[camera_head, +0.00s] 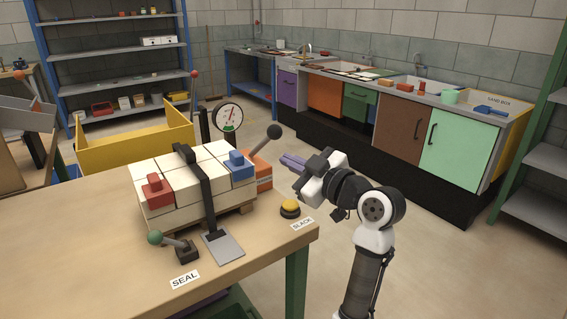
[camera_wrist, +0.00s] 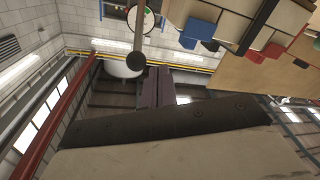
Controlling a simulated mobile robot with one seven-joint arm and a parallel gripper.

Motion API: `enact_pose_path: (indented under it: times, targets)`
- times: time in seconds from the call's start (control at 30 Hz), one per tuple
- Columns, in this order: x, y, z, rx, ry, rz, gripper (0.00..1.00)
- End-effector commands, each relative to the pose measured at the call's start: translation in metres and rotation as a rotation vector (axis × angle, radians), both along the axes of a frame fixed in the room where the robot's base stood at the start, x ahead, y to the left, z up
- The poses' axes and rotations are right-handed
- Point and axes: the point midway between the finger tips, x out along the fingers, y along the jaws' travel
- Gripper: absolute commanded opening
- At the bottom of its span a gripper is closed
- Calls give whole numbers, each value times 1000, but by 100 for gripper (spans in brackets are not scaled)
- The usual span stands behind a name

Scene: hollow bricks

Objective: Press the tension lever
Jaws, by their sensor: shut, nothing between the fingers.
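The tension lever (camera_head: 274,131) has a black ball knob on a grey rod that slants up and right from an orange housing (camera_head: 264,180) at the table's right edge. In the wrist view the knob (camera_wrist: 136,59) shows just beyond my fingertips, slightly left. My gripper (camera_head: 284,158) has purple fingers held together, with nothing between them. In the head view it is to the right of the lever and below the knob, apart from it. The fingers also show in the wrist view (camera_wrist: 154,75). A dial gauge (camera_head: 228,117) stands behind the lever.
A green-knobbed SEAL lever (camera_head: 157,238) and a yellow SLACK button (camera_head: 290,207) are near the front edge. Open floor lies right of the table.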

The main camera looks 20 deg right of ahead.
Motion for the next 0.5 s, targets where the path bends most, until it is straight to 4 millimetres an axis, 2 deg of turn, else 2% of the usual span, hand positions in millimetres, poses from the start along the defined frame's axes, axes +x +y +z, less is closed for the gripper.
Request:
enact_pose_path:
  times: [0.03, 0.2, 0.5]
  targets:
    - [-10, -6, -1, 0, -4, -4, 0]
    - [-33, -17, 2, -1, -5, -3, 0]
    - [-43, -21, 4, -1, -3, 1, 0]
